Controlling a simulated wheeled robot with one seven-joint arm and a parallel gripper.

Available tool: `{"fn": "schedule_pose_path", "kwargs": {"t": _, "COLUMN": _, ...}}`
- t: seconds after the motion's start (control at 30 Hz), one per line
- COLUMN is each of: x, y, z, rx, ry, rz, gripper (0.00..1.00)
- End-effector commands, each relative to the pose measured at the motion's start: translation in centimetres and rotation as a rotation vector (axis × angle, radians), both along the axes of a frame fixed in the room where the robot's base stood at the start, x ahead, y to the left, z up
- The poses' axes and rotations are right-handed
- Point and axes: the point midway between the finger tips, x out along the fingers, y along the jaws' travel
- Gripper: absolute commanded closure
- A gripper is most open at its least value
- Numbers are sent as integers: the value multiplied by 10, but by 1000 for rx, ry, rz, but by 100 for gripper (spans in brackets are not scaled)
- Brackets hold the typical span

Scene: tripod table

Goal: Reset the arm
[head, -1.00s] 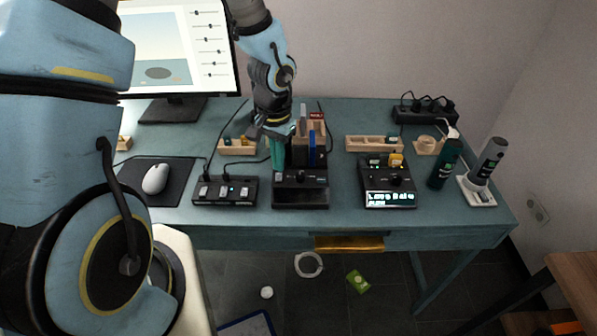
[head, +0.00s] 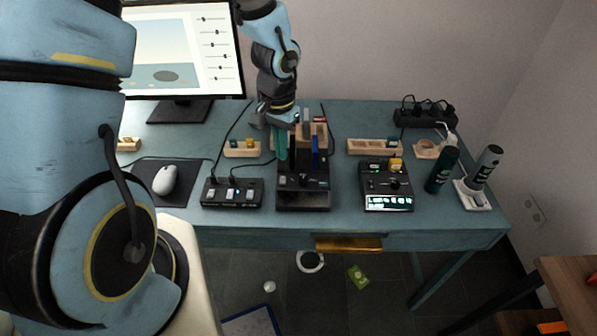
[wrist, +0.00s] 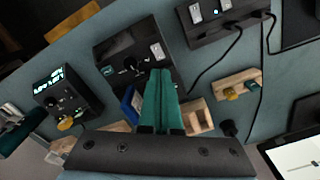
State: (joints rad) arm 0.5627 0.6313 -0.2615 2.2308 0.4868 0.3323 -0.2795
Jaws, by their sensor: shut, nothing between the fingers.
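My gripper (head: 282,146) points down over the middle of the blue-green table (head: 344,227), its teal fingers together with nothing between them. In the head view it stands just left of a wooden organiser (head: 322,136) and above the back part of a black control box (head: 303,196). In the wrist view the shut fingers (wrist: 161,77) reach toward the same black box (wrist: 133,54). The wooden organiser, with a blue item (wrist: 129,100), lies partly hidden behind the fingers and gripper body. I cannot tell whether the fingertips touch anything.
A switch box (head: 232,193) and mouse (head: 165,179) lie to the left. A lit box (head: 386,187), dark green bottle (head: 442,169) and grey device (head: 486,164) stand to the right. A monitor (head: 184,58) is behind. Cables cross the table near the gripper.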

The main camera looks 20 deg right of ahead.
Motion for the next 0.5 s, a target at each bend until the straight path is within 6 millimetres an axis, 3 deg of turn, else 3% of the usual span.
{"fn": "schedule_pose_path", "kwargs": {"t": 0.27, "x": 5, "y": 8, "z": 5, "rx": 1, "ry": -7, "rz": 24, "gripper": 100}}
{"fn": "schedule_pose_path", "kwargs": {"t": 0.37, "x": 19, "y": 34, "z": 23, "rx": 3, "ry": -26, "rz": 104, "gripper": 100}}
{"fn": "schedule_pose_path", "kwargs": {"t": 0.5, "x": 40, "y": 103, "z": 63, "rx": 5, "ry": -63, "rz": 308, "gripper": 100}}
